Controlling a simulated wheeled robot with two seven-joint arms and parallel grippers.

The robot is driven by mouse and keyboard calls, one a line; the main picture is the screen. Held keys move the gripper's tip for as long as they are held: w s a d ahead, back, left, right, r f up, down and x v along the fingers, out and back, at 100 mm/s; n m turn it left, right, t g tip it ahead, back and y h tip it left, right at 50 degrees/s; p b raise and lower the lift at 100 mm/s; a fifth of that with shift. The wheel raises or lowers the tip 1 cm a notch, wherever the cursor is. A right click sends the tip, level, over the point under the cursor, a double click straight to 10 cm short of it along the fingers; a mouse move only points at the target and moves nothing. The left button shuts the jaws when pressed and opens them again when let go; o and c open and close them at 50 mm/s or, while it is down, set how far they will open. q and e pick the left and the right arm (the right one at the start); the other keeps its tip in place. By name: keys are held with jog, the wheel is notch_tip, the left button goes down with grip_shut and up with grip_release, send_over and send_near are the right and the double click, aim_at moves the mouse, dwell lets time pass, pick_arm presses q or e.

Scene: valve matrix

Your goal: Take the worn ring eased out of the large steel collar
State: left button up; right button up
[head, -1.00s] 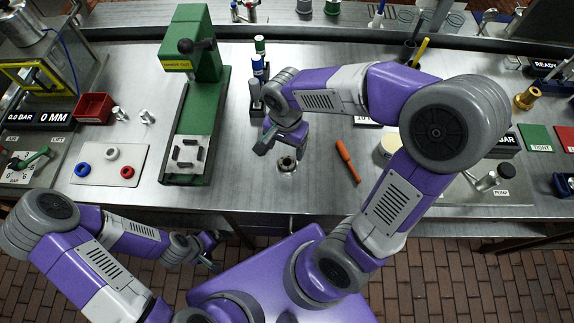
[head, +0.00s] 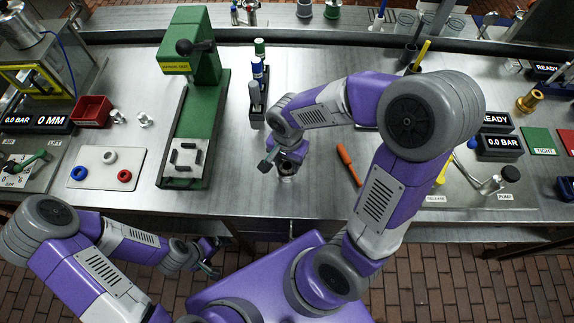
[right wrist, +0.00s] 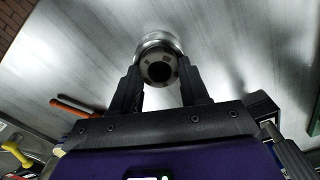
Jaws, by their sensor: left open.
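The steel collar (head: 287,169) stands near the front of the bench in the head view, mostly hidden below my right gripper (head: 277,160). In the right wrist view the collar (right wrist: 158,42) is a shiny round body with a darker face and black central hole, between the spread fingers of my right gripper (right wrist: 160,78). I see no clear grip; whether the fingertips touch it is unclear. I cannot pick out the worn ring. My left gripper (head: 212,258) is open and empty, low in front of the bench.
A green press (head: 190,100) stands left of the collar. A white mat (head: 95,180) holds blue, white and red rings. An orange-handled tool (head: 348,164) lies to the right, and a holder with markers (head: 257,95) stands behind. A pump lever (head: 490,185) is further right.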

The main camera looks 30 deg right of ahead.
jog(key=c, duration=0.5)
